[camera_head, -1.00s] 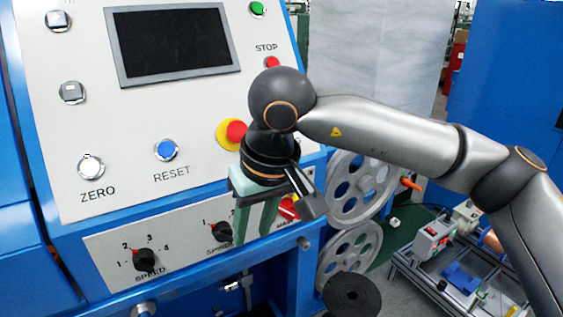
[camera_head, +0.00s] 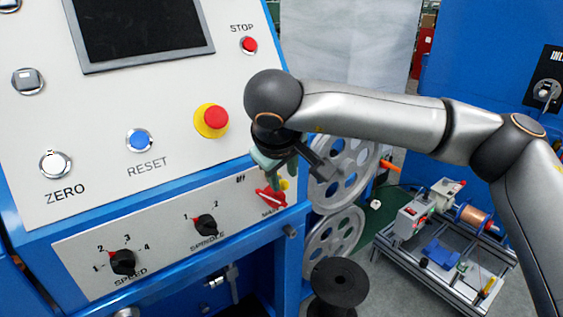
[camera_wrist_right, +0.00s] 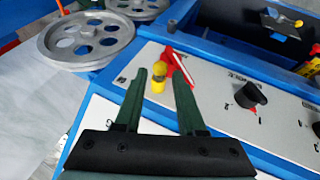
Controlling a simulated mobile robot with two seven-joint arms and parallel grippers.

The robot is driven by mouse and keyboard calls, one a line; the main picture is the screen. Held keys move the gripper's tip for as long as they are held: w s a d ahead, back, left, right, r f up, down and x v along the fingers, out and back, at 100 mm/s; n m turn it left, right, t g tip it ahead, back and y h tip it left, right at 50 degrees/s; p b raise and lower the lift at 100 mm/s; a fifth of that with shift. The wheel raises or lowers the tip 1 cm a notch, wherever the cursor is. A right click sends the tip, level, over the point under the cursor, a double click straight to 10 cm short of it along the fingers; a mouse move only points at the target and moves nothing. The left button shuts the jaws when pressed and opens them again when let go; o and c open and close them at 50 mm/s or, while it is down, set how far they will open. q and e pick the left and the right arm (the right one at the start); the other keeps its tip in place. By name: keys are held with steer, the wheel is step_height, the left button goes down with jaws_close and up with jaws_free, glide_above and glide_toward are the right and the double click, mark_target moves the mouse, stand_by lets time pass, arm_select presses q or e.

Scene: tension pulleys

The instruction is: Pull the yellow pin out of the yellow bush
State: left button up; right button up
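The yellow pin and its yellow bush appear as one small yellow piece (camera_wrist_right: 158,79) beside the red MAIN switch (camera_wrist_right: 178,67) on the panel. In the head view a bit of yellow (camera_head: 285,185) shows just above the red switch (camera_head: 271,198), partly behind my right gripper (camera_head: 280,178). I cannot tell pin from bush at this size. In the right wrist view my right gripper (camera_wrist_right: 160,80) is open. Its two green fingers point at the panel, with the yellow piece seen between their tips; contact does not show. My left gripper is not in view.
The sloped panel carries a red emergency button (camera_head: 212,119) and black SPINDLE (camera_head: 205,225) and SPEED knobs (camera_head: 122,262). Grey pulleys (camera_head: 334,229) stand right of the cabinet, above a black spool (camera_head: 339,286). A metal-frame bench (camera_head: 401,262) is farther right.

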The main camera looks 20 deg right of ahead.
steer(key=shift+x, duration=1.3)
jaws_close()
